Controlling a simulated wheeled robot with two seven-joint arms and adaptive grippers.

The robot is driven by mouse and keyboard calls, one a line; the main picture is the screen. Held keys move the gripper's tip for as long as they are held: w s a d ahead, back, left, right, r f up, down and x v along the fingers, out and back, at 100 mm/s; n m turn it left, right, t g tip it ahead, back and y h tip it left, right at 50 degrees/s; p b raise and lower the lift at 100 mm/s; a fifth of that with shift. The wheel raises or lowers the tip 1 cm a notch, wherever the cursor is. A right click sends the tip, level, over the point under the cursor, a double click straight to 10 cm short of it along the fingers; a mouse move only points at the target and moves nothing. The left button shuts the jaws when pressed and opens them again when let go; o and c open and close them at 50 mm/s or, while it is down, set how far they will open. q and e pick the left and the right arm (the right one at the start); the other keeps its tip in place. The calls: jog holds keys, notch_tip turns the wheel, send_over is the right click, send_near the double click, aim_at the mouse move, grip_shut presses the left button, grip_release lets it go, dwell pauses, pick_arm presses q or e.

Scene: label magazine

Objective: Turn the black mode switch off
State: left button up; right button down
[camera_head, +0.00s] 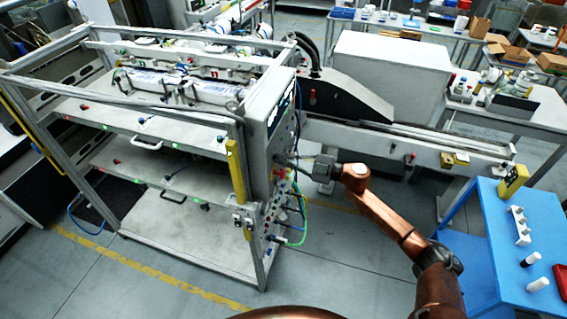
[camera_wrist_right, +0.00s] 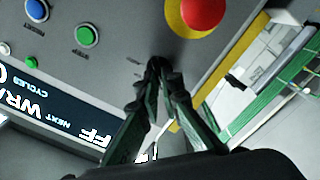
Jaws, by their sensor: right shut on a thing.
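My right gripper (camera_head: 287,163) reaches the side control panel (camera_head: 258,150) of the grey machine from the right. In the right wrist view the gripper (camera_wrist_right: 158,68) has its fingertips together at the panel face, shut on the black mode switch. The fingertips hide the switch almost completely, so I cannot tell which way it points. Small lettering sits on the panel beside the fingertips. My left gripper is not in view.
Close to the fingertips on the panel are a red emergency button (camera_wrist_right: 203,12) on a yellow ring, a green button (camera_wrist_right: 86,35) and a blue button (camera_wrist_right: 36,10). A lit display (camera_wrist_right: 48,112) is at lower left. A blue table (camera_head: 490,215) stands at right.

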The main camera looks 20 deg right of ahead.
jog(key=n+b, duration=0.2)
jog(key=shift+f+n, duration=0.25)
jog(key=shift+n, duration=0.15)
jog(key=shift+s+n+b, duration=0.1)
jog(key=shift+n+b, duration=0.6)
jog(key=shift+b, duration=0.05)
jog(key=shift+r, duration=0.1)
jog(key=c, duration=2.1)
grip_release()
jog(key=shift+d, duration=0.1)
jog(key=v, duration=1.1)
jog(key=shift+s+d, duration=0.25)
jog(key=shift+s, duration=0.1)
